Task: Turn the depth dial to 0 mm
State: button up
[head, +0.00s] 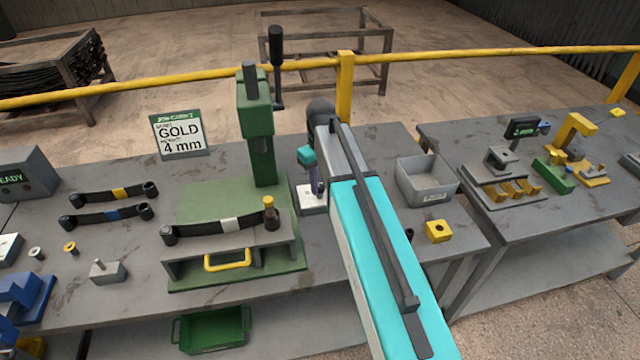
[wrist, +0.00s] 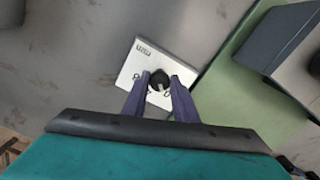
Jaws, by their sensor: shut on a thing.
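The depth dial is a small black knob (wrist: 159,77) on a white plate (wrist: 138,64) in the wrist view. A pale pointer mark on the knob faces the lower right of that view. Characters on the plate are partly visible but too small to read surely. The two purple fingers of my gripper (wrist: 160,84) are shut on the knob, one on each side. In the head view the white plate (head: 310,203) stands just right of the green press (head: 257,120). There my gripper (head: 315,186) reaches down to it, and the knob is mostly hidden.
The press's green base lies close beside the plate. A sign (head: 180,135) reads GOLD, 4 mm. A grey bin (head: 427,183) and yellow block (head: 438,232) stand right of my arm.

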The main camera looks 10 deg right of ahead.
aim_at(320, 186)
jog(key=shift+n, duration=0.3)
jog(key=o, duration=1.1)
jog(key=shift+c, duration=0.2)
jog(key=shift+r, duration=0.15)
notch_tip(320, 186, up, 14)
jog(key=b, duration=0.3)
jog(key=shift+f, duration=0.2)
dwell(0.4)
